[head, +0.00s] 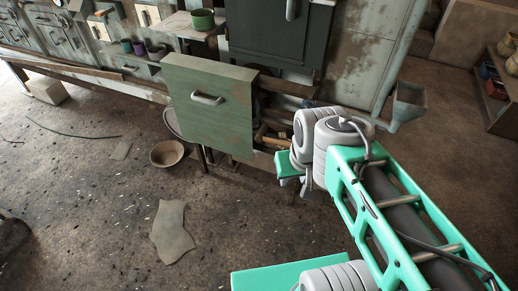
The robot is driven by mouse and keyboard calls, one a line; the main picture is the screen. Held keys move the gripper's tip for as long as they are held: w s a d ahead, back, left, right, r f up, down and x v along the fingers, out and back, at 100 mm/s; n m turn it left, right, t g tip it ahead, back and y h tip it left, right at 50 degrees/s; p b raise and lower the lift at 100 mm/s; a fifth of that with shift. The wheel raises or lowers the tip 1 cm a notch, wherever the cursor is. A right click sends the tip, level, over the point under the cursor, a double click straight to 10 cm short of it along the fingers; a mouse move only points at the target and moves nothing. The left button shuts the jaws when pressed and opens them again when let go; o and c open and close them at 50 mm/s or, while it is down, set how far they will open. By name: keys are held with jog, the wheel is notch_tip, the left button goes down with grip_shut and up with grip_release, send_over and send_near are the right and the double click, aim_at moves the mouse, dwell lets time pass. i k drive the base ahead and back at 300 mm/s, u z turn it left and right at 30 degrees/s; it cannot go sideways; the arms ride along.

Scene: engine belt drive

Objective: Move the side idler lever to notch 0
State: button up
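A weathered green panel (235,110) with a metal handle (207,98) stands out in front of the machine, left of my arm. Behind its right edge, dark machine parts and a wooden-looking bar (273,140) show in part. I cannot tell whether this bar is the side idler lever, and no notch marks can be made out. My gripper (296,180) is at the end of the teal and grey arm, low and just right of the panel. It is small and partly hidden by my wrist, so its finger opening and any contact are unclear.
A woven-looking bowl (167,154) and a flat scrap (172,232) lie on the floor. A green pot (202,19) sits on a shelf above the panel. A grey funnel-shaped fitting (408,102) stands right of my wrist. Floor at left front is mostly clear.

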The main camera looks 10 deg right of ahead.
aim_at(260, 137)
jog(key=u, duration=0.45)
jog(key=i, duration=1)
jog(key=z, duration=2.6)
jog(key=k, duration=1.2)
jog(key=u, duration=2.1)
jog(key=i, duration=0.35)
